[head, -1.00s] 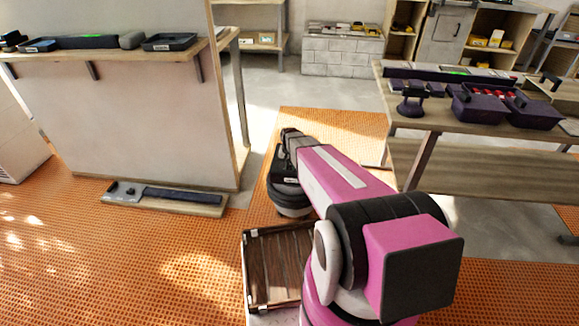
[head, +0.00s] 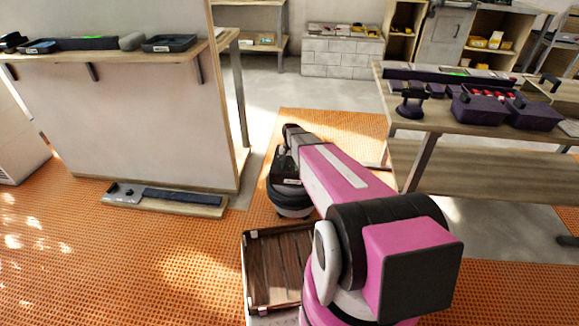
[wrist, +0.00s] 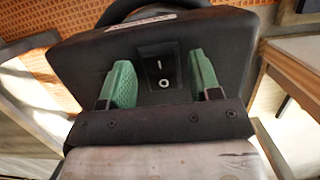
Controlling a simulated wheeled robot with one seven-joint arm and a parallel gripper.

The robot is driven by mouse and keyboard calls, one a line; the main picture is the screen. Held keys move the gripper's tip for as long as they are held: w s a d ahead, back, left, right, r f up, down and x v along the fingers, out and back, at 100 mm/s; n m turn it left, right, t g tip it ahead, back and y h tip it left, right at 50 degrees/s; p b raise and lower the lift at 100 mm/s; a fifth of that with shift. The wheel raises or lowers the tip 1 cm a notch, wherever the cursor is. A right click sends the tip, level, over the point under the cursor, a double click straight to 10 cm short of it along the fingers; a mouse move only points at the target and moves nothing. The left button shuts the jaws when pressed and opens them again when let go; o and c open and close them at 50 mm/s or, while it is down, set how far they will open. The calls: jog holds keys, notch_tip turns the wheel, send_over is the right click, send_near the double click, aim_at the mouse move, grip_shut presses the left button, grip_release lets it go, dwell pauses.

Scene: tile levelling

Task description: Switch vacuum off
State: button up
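The vacuum (head: 290,196) is a dark, rounded unit on the orange floor, partly hidden behind my pink arm in the head view. I cannot tell whether the fingers touch the housing or which side of the rocker is pressed. A dark handle or hose curves behind the housing.
A wooden slatted crate (head: 279,270) stands in front of the vacuum. A table with dark bins (head: 478,107) is at right. A tall panel (head: 150,120) with a shelf is at left, a board with a long tool (head: 165,199) at its foot. Orange floor is clear at front left.

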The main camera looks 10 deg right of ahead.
aim_at(290, 165)
jog(key=shift+r, duration=0.1)
jog(key=a+v, duration=0.1)
jog(key=v, duration=0.9)
jog(key=shift+d+r, duration=0.25)
jog(key=shift+d, duration=0.25)
jog(key=shift+w, duration=0.1)
jog(key=s+r+n+t, duration=0.1)
jog(key=s+r, duration=0.1)
jog(key=s, duration=1)
jog(key=s+r+n+t+h, duration=0.1)
jog(key=s+r+n, duration=0.1)
jog(key=s, duration=0.9)
jog(key=shift+s+a+r+n+t, duration=0.3)
jog(key=shift+s+a+r+t, duration=0.1)
jog(key=shift+r, duration=0.35)
